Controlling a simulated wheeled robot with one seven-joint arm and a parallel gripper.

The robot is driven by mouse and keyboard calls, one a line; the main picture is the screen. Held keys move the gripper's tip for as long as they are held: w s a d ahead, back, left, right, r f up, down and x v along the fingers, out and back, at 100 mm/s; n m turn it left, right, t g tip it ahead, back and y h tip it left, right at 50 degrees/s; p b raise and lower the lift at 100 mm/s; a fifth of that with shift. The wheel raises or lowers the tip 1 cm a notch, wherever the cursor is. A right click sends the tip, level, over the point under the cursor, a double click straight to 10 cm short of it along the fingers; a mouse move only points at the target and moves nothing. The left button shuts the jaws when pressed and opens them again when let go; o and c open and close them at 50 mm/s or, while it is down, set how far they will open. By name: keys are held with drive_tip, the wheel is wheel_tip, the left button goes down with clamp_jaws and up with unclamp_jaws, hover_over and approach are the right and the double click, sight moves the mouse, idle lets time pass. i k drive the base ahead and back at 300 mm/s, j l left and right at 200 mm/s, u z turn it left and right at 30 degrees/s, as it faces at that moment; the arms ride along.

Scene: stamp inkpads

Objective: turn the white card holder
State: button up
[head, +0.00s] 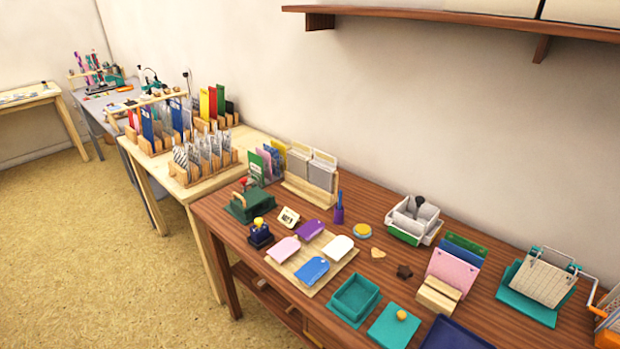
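A small white card holder (288,217) with dark marks on its face stands near the left end of the brown wooden table (222,214). It leans back and looks turned somewhat askew to the table edge. The marks are too small to read. My gripper is not in view.
A green box (247,206) stands behind and left of the holder. The tag board (337,272) lies in front and right. A purple pen cup (339,214) and a wooden rack of grey cards (300,191) stand behind. Bare tabletop shows around the yellow round pad (362,231).

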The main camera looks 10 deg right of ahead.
sight(420, 222)
drive_tip(key=i+l+u, duration=0.2)
drive_tip(key=i, duration=0.2)
drive_tip(key=i+u, duration=0.2)
drive_tip(key=i, duration=0.25)
